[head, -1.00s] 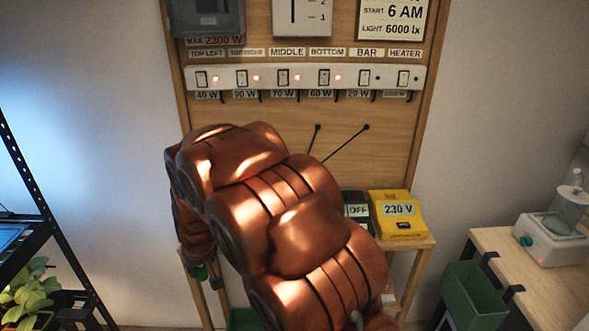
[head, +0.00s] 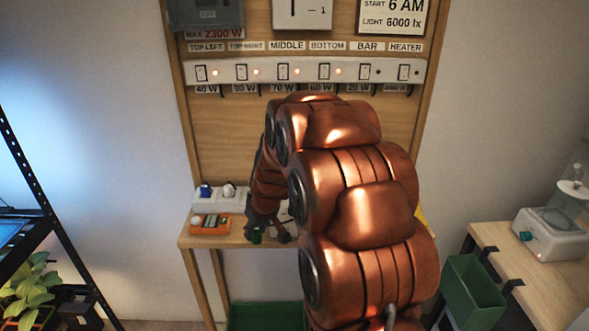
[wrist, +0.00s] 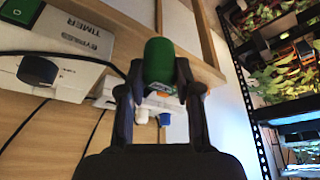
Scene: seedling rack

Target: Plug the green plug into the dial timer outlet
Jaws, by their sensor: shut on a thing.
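My gripper (wrist: 158,85) is shut on the green plug (wrist: 160,62), which sits upright between the two fingertips in the wrist view. My arm hides most of that area in the head view. The outlet opening cannot be made out.
A white power strip (head: 233,199) with blue and white plugs and an orange meter (head: 210,224) are on the wooden shelf (head: 190,239). A green bin (head: 265,317) is below. A plant rack (head: 40,185) stands left, a side table (head: 540,285) right. Dark cables cross near the timer.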

